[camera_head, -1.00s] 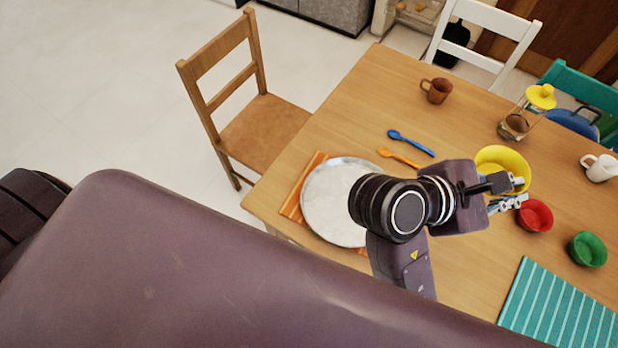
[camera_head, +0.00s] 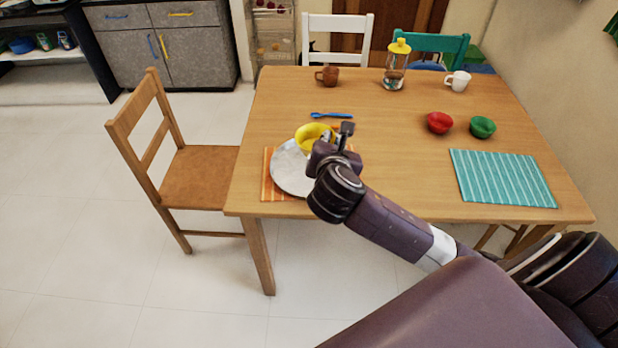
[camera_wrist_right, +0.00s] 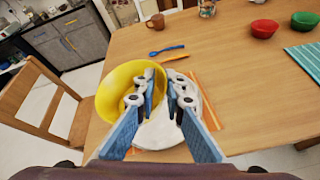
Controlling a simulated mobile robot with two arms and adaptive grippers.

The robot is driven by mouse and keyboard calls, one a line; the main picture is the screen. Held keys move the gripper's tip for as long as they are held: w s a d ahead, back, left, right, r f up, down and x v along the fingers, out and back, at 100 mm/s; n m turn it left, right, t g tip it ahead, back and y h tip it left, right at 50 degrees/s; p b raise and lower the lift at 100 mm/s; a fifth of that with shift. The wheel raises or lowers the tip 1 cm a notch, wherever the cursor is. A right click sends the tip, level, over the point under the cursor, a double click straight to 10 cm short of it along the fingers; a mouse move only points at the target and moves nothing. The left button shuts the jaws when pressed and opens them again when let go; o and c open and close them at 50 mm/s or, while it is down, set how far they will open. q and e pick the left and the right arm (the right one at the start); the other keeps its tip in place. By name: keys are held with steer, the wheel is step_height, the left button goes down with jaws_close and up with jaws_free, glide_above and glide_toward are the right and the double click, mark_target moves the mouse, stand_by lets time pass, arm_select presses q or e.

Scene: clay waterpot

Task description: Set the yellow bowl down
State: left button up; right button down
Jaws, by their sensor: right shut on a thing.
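The yellow bowl (camera_head: 314,135) shows at the far right part of the metal plate (camera_head: 288,174). My right gripper (camera_head: 334,138) is shut on the bowl's near right side. In the right wrist view, the bowl (camera_wrist_right: 112,100) lies left of the fingers (camera_wrist_right: 165,80), with its wall between them, and it overlaps the pale plate (camera_wrist_right: 160,132). I cannot tell whether the bowl touches the plate or hangs just above it. My left gripper is not in view.
The plate lies on an orange mat (camera_head: 268,185). A blue spoon (camera_head: 330,115) and a brown mug (camera_head: 327,75) are beyond it. Red (camera_head: 439,123) and green (camera_head: 482,127) bowls stand right, behind a teal mat (camera_head: 500,178). The table's middle is clear.

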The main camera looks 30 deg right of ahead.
steer(key=w+d+r+n+y+b, duration=0.1)
steer(key=w+d+r+y+b, duration=0.15)
steer(key=d, duration=0.45)
steer(key=shift+h, duration=0.45)
steer(key=f, duration=0.5)
steer(key=f+b, duration=0.1)
steer(key=f, duration=0.4)
steer(key=f+b, duration=0.1)
steer(key=f, duration=0.4)
steer(key=shift+w+d+f, duration=0.1)
steer(key=shift+w+f, duration=0.2)
steer(key=shift+n, duration=0.3)
steer(key=shift+f+b, duration=0.3)
steer(key=shift+f, duration=2.05)
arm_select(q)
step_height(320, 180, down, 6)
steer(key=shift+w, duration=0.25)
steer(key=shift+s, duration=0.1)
arm_select(e)
steer(key=c, duration=2.3)
jaws_free()
steer(key=shift+o, duration=0.2)
